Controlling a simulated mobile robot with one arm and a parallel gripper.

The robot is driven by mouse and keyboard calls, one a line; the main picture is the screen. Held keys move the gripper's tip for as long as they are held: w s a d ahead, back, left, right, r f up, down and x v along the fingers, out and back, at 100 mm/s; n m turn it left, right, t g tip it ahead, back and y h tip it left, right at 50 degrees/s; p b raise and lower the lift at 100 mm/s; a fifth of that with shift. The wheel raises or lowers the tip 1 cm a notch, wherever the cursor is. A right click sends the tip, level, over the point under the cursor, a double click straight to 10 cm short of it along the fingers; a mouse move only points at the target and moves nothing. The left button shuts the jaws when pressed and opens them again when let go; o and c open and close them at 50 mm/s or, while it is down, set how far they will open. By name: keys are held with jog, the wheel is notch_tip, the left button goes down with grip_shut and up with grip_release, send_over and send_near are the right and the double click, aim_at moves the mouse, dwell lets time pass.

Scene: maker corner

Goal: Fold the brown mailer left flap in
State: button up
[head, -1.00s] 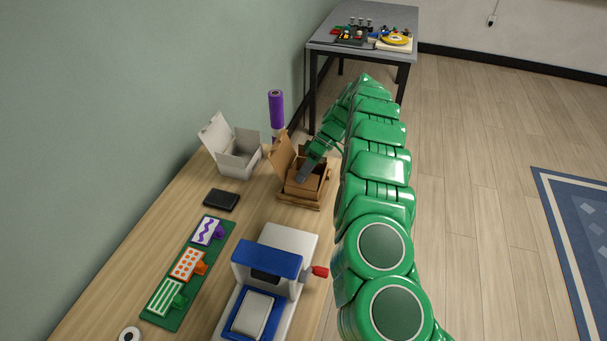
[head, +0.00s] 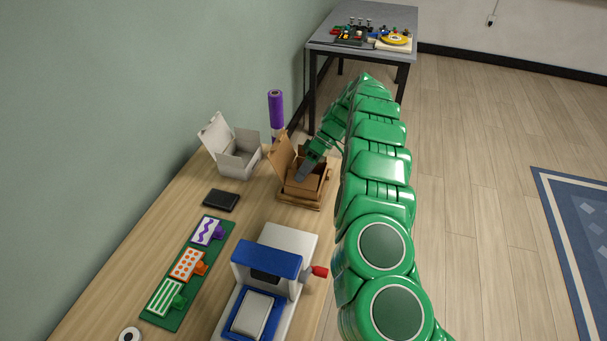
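The brown mailer (head: 286,190) is an open cardboard box on the far right part of the wooden table. Its lid (head: 281,156) stands up on its left side, leaning outward. My gripper (head: 302,176) reaches down from my green arm at the mailer's opening, near the foot of the lid. The grey fingers look close to the box's inner side, but I cannot tell whether they touch a flap. The finger gap is too small to make out. The left flap is not clearly told apart from the walls, and my arm hides part of the mailer's right side.
A white open box (head: 238,165) stands to the left of the mailer, with a purple roll (head: 276,110) behind. A black flat case (head: 221,200), a green board with stamps (head: 187,285) and a blue and white press (head: 268,280) stand nearer. Bare table lies between them.

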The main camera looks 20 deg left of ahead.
notch_tip(320, 180, up, 3)
jog(key=shift+d+r, duration=0.1)
jog(key=s+d+r, duration=0.6)
jog(key=s+r, duration=0.3)
jog(key=s, duration=0.3)
jog(key=shift+d+r, duration=0.25)
jog(key=shift+d, duration=0.15)
dwell(0.6)
jog(key=shift+s, duration=0.1)
dwell(0.4)
